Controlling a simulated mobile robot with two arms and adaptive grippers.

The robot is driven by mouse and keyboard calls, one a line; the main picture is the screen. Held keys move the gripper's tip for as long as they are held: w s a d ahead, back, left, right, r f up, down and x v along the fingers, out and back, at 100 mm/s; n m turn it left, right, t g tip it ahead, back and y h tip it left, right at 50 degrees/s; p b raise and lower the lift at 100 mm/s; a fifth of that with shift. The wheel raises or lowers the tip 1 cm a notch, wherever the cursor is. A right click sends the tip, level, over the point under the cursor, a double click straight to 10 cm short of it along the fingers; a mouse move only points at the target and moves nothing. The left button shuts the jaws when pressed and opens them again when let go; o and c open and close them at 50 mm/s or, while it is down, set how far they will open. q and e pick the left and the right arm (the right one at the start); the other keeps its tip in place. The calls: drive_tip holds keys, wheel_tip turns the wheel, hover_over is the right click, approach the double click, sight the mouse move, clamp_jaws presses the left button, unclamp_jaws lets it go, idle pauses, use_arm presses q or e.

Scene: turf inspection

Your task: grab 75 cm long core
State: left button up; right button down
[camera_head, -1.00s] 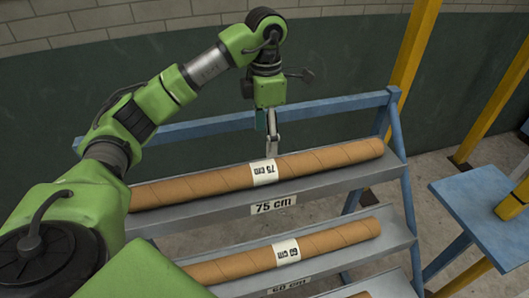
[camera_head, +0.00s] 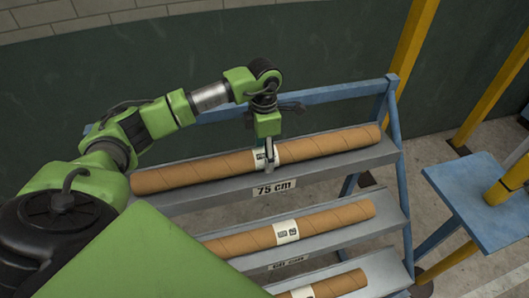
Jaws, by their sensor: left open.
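The 75 cm core (camera_head: 330,142) is a long brown cardboard tube with a white label, lying on the top shelf (camera_head: 330,168) of a grey and blue rack. The shelf edge is marked "75 cm". My left gripper (camera_head: 268,160) points down at the middle of this core, with its fingers in front of and around the white label. It is open. Whether the fingers touch the core is hard to tell. My right gripper is not in view.
A shorter core (camera_head: 340,217) lies on the shelf below, and another (camera_head: 340,284) lies lower still. A blue table (camera_head: 475,200) with yellow posts stands at the right. A dark green wall (camera_head: 330,45) is behind the rack.

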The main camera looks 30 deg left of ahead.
use_arm(q)
drive_tip(key=shift+f, duration=0.95)
drive_tip(key=c, duration=1.4)
drive_tip(key=shift+w, duration=0.1)
clamp_jaws()
drive_tip(key=shift+r, duration=0.15)
